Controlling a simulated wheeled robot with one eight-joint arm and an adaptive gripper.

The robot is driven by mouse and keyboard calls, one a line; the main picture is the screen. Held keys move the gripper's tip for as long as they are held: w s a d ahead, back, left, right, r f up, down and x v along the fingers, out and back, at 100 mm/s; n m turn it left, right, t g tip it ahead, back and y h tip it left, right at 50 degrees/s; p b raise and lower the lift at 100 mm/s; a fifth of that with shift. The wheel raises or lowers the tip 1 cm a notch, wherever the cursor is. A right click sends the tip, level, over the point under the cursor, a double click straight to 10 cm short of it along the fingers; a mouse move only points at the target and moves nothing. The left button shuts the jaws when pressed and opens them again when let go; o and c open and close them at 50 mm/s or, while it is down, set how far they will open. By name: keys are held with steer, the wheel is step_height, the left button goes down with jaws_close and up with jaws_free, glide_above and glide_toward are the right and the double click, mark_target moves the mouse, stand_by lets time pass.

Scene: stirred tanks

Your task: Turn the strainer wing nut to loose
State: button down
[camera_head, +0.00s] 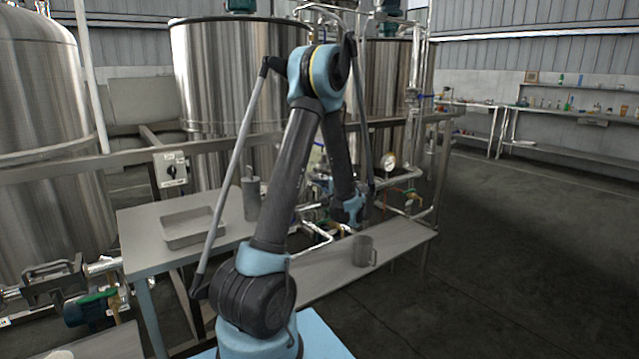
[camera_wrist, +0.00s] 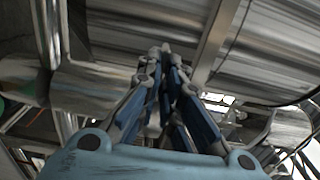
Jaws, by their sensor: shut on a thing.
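My gripper (camera_wrist: 166,62) points away from the wrist camera, its fingers drawn together at the tips against the steel pipework. It is shut on a small metal part at the fingertips, which fits the strainer wing nut; the fingers hide nearly all of it, so its angle cannot be told. A wide steel pipe body (camera_wrist: 95,85) lies just behind and left of the fingertips. In the head view my arm reaches over to the piping below the tanks, and the arm's wrist hides the fingers and the strainer.
A pressure gauge (camera_head: 388,162) and valves with coloured handles are close to the right of my wrist. A steel mug (camera_head: 363,251) stands on the low shelf (camera_head: 318,271) below. A tray (camera_head: 192,229) and a steel cylinder (camera_head: 251,199) are on the left table. The right floor is clear.

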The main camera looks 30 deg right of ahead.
steer(key=c, duration=1.8)
jaws_free()
steer(key=shift+f, duration=0.1)
steer(key=s, duration=0.8)
steer(key=s+d, duration=0.1)
steer(key=s, duration=0.3)
